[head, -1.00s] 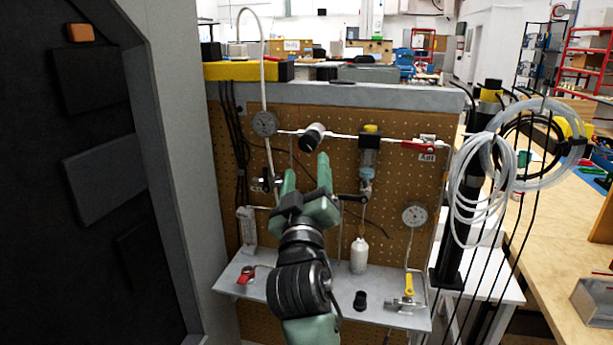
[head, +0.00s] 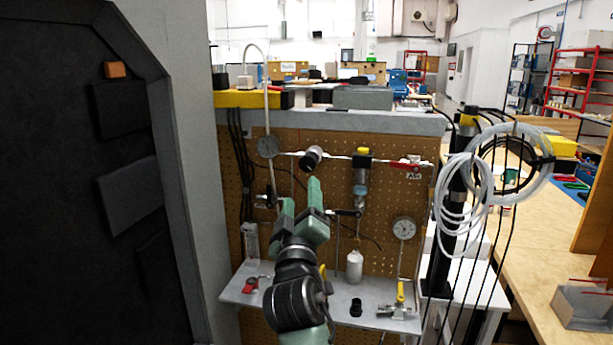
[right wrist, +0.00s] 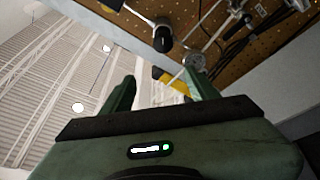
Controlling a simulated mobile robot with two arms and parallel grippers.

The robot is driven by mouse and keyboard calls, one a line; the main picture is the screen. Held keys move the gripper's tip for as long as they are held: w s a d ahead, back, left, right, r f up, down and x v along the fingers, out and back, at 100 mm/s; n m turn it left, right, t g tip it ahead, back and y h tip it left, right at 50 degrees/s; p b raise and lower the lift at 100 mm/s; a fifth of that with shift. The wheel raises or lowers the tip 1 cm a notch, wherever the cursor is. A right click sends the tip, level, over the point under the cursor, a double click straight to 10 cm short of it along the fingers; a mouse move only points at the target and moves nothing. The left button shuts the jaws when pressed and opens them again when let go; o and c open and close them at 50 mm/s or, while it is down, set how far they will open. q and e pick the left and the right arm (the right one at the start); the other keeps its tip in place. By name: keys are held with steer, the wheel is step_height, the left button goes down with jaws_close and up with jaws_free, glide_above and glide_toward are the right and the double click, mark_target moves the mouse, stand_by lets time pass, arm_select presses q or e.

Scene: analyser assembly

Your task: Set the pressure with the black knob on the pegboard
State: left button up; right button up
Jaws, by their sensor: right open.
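The black knob (head: 311,158) sits on the upper pipe of the pegboard (head: 385,200), between a round gauge (head: 268,146) on its left and a yellow-topped filter unit (head: 361,165) on its right. My right gripper (head: 299,194) is open and empty, its green fingers pointing up just below the knob in the picture. In the right wrist view the black knob (right wrist: 162,38) shows beyond and above the gap between the open fingers (right wrist: 160,80), apart from them. The gauge (right wrist: 194,62) is there too; its reading is too small to tell. My left gripper is not in view.
A red-handled valve (head: 404,165) and a lower gauge (head: 404,228) are to the right. A shelf (head: 238,287) below carries a white bottle (head: 355,267) and a yellow-handled valve (head: 400,295). Coiled tubing (head: 464,205) hangs at right. A dark cabinet stands at left.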

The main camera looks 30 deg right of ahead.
mark_target(307, 165)
steer(key=w+d+n+g+p, duration=0.1)
steer(key=w+d+n+p, duration=0.2)
steer(key=n+p, duration=0.3)
steer(key=w+d+r+n+g+p, duration=0.1)
steer(key=w+d+n+p, duration=0.3)
steer(key=n, duration=0.4)
steer(key=w+d+r+n+g+h+p, duration=0.1)
steer(key=w+d+n+g+p, duration=0.2)
steer(key=w+n+p, duration=0.2)
steer(key=shift+w+d+n+p, duration=0.15)
steer(key=shift+w+n+p, duration=0.25)
steer(key=shift+n+p, duration=0.8)
